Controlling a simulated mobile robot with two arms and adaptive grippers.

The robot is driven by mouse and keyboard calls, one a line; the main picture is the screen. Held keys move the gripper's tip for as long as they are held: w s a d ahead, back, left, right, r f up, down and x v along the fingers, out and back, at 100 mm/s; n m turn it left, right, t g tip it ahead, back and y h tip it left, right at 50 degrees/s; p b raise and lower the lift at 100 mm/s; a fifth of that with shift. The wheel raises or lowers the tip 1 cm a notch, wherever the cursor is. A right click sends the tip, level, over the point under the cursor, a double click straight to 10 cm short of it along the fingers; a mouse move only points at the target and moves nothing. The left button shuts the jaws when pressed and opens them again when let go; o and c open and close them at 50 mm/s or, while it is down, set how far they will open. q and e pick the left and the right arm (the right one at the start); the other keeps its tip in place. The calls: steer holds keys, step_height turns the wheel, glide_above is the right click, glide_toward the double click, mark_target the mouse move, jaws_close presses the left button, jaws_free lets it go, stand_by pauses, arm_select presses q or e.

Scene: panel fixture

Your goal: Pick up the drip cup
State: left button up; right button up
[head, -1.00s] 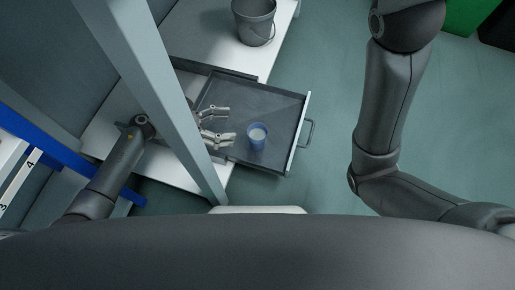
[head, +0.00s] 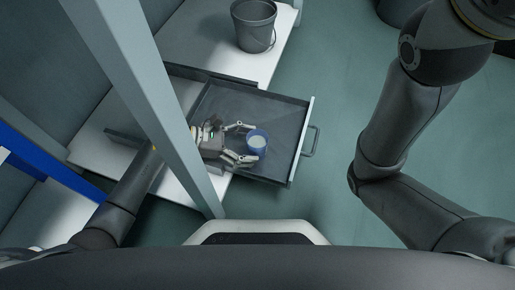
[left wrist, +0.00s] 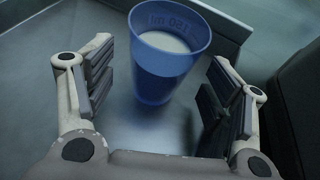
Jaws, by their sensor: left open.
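The drip cup is a blue cup (head: 257,143) with a pale content or inside, standing upright in the open drawer (head: 285,113). In the left wrist view the cup (left wrist: 165,60) stands just ahead of and partly between the open fingers of my left gripper (left wrist: 160,95), with gaps on both sides. Neither finger visibly touches it. My right arm shows at the right of the head view, but its gripper is out of view.
The drawer has low walls and a handle (head: 313,140) on its right side. A dark bucket (head: 254,27) stands on the white surface behind it. A grey post (head: 150,110) crosses in front of my left arm. The drawer around the cup is clear.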

arm_select(q)
steer(key=shift+b+x, duration=0.7)
steer(key=shift+x, duration=0.9)
steer(key=shift+f, duration=0.1)
steer(key=c, duration=1.2)
steer(key=shift+w+r, duration=0.1)
steer(key=shift+r, duration=0.1)
